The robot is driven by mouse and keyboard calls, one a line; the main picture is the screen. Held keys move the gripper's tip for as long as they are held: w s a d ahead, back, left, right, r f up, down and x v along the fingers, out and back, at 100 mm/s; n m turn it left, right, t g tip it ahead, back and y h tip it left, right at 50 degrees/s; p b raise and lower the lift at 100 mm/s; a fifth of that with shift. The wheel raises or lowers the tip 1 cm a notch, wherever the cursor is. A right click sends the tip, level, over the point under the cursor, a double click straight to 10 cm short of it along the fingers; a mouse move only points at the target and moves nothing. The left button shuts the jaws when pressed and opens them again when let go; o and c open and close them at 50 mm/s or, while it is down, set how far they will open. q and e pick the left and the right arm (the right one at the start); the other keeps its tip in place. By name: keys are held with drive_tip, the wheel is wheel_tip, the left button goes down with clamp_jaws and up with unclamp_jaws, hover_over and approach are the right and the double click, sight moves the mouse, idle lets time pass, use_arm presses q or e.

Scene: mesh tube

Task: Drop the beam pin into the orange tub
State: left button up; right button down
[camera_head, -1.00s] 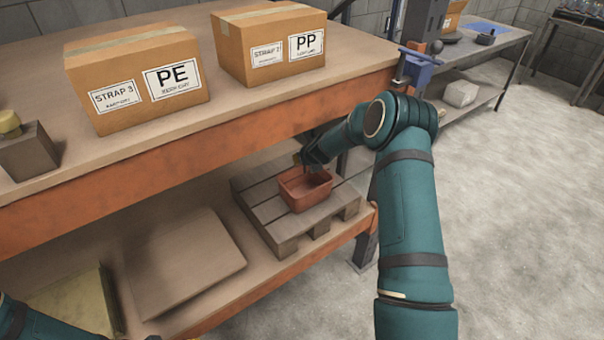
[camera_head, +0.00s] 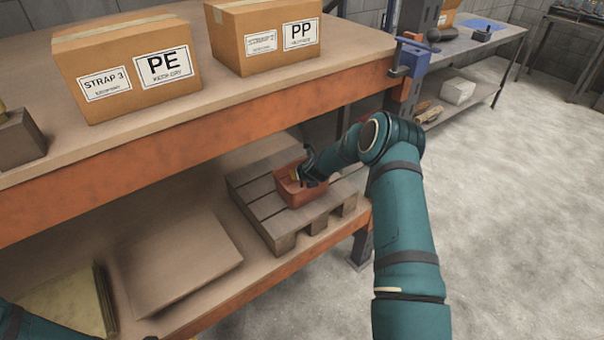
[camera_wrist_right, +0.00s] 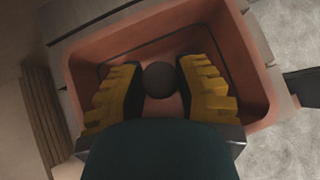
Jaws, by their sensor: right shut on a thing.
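The orange tub (camera_head: 299,199) stands on a wooden pallet on the lower shelf. It fills much of the right wrist view (camera_wrist_right: 132,38). My right gripper (camera_head: 302,175) reaches into or just over its opening. In the right wrist view its yellow ridged fingers (camera_wrist_right: 159,88) are shut on the beam pin (camera_wrist_right: 159,79), of which a dark round end shows between them over the tub's inside. The rest of the pin is hidden. Part of my left arm shows at the lower left, but its gripper is out of view.
The pallet (camera_head: 265,205) lies under the orange shelf beam (camera_head: 190,137), close below the upper shelf. A flat board (camera_head: 175,260) lies left of it. Two cartons (camera_head: 125,68) (camera_head: 265,38) stand on the upper shelf. Open floor lies at the right.

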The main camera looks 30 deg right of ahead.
drive_tip(key=shift+f, duration=0.45)
drive_tip(key=shift+f, duration=0.2)
drive_tip(key=c, duration=0.7)
unclamp_jaws()
drive_tip(key=shift+c, duration=0.2)
drive_tip(key=shift+r, duration=0.1)
